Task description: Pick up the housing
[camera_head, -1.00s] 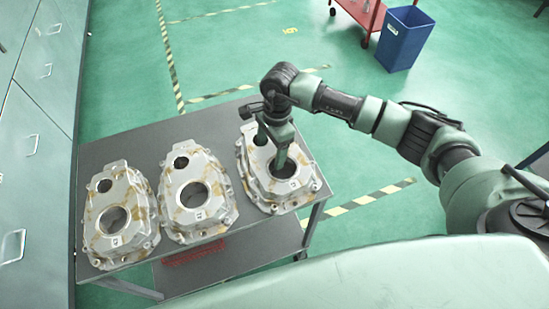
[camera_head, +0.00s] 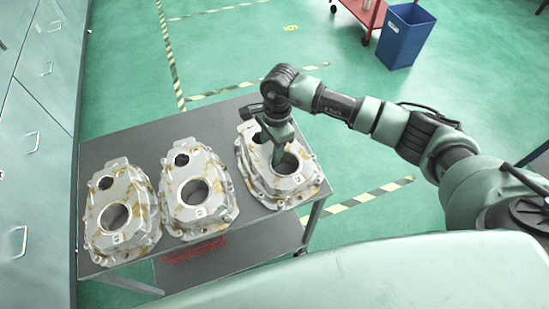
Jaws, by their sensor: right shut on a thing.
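Three grey aluminium housings with brownish stains stand in a row on the dark table. The right housing (camera_head: 292,184) is under my right gripper (camera_head: 279,160). My right gripper points down and its fingers reach the wall between this housing's small and large holes; it is shut on that housing. The fingertips are partly hidden in the large hole. The middle housing (camera_head: 218,215) and the left housing (camera_head: 118,240) stand apart from the gripper. I cannot tell whether the held housing is clear of the table top. My left gripper is not in view.
The dark table (camera_head: 140,143) has bare room behind the housings and a lower shelf with a red item (camera_head: 195,250). Grey cabinets (camera_head: 35,150) stand close on the left. A blue bin (camera_head: 403,42) and a red cart (camera_head: 362,14) are at the back.

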